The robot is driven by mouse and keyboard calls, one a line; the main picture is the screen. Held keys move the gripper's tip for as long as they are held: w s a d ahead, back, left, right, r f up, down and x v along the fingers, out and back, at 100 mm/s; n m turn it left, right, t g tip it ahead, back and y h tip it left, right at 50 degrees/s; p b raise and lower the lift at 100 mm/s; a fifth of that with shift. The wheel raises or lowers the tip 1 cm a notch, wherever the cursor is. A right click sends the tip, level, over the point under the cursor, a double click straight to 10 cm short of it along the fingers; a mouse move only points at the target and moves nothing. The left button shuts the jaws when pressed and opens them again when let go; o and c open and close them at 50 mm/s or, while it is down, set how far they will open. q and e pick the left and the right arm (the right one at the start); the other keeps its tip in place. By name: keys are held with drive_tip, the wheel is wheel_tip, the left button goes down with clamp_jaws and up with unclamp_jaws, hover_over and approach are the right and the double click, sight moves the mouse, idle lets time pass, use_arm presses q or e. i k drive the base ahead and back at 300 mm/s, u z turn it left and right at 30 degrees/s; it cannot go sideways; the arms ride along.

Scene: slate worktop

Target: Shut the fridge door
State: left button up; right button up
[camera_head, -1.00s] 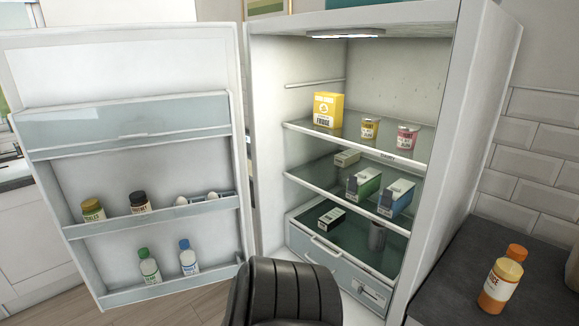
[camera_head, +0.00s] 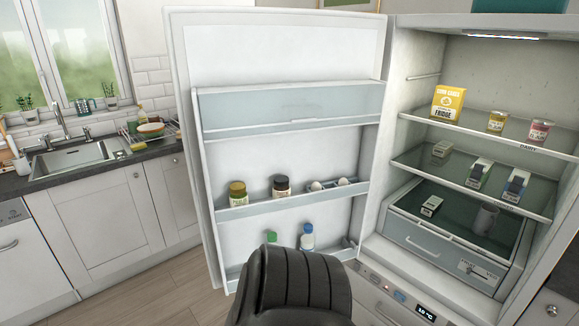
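The fridge door (camera_head: 290,58) stands wide open, hinged next to the left side of the fridge (camera_head: 405,130), its inner side with shelves facing me. Its lower racks hold two jars (camera_head: 259,190), some eggs (camera_head: 330,184) and two bottles (camera_head: 307,237). The bottles are partly hidden by a dark ribbed shape at the bottom centre, which seems to be part of my body. Inside the fridge are a yellow box (camera_head: 447,101), two small tins (camera_head: 518,126), cartons (camera_head: 498,179) and a drawer (camera_head: 440,240). Neither gripper shows in the view.
A counter with a sink (camera_head: 78,160), a dish rack (camera_head: 150,131) and white cabinets (camera_head: 105,215) stands to the left, behind the door. Some wood floor (camera_head: 165,275) is clear in front of the cabinets.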

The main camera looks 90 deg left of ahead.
sight(230, 66)
drive_tip(key=u, duration=4.4)
drive_tip(key=i, duration=3.9)
drive_tip(key=z, duration=4.4)
drive_tip(key=i, duration=0.3)
drive_tip(key=u, duration=0.2)
